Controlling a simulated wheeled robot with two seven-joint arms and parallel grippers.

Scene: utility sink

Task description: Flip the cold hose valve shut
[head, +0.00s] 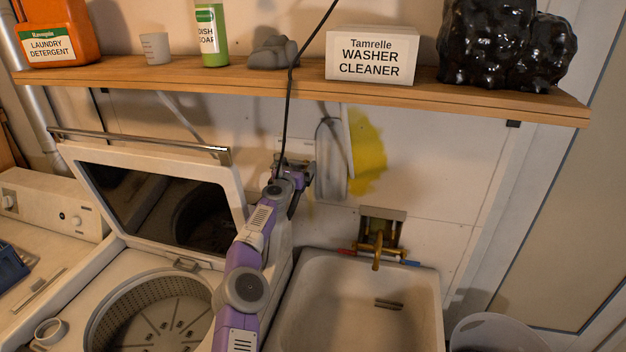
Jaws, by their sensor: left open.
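My left arm reaches up from the bottom to the wall above the washer. My left gripper (300,168) is open at the wall valve box (296,145), below the shelf. The gripper and wrist cover most of the box, so the cold hose valve and its handle cannot be made out. I cannot tell whether the fingers touch anything there. A grey hose (331,157) hangs in a loop just right of the gripper. My right gripper is not in view.
The washer's raised lid (160,200) stands left of my arm. The utility sink (350,310) with a brass faucet (378,243) is at right.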

